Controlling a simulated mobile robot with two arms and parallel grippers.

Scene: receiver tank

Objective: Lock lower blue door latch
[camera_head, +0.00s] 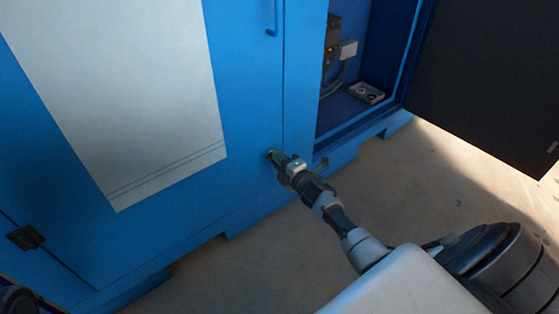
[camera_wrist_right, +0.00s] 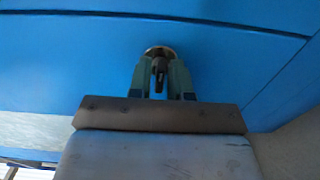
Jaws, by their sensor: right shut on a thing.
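The lower latch (camera_wrist_right: 160,52) is a small round metal piece with a dark tab, set in the blue door (camera_head: 245,95) near its bottom right corner. My right gripper (camera_head: 277,158) reaches the door at that spot and hides most of the latch in the head view. In the right wrist view, the fingers of my right gripper (camera_wrist_right: 160,80) stand on both sides of the dark tab and are shut on it. The latch's exact turn angle is hard to tell. My left gripper is not in view.
An open cabinet bay (camera_head: 350,95) with small parts inside lies right of the blue door. A dark open door panel (camera_head: 490,75) stands at the far right. A handle (camera_head: 273,18) is higher on the blue door. The floor (camera_head: 420,190) in front is clear.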

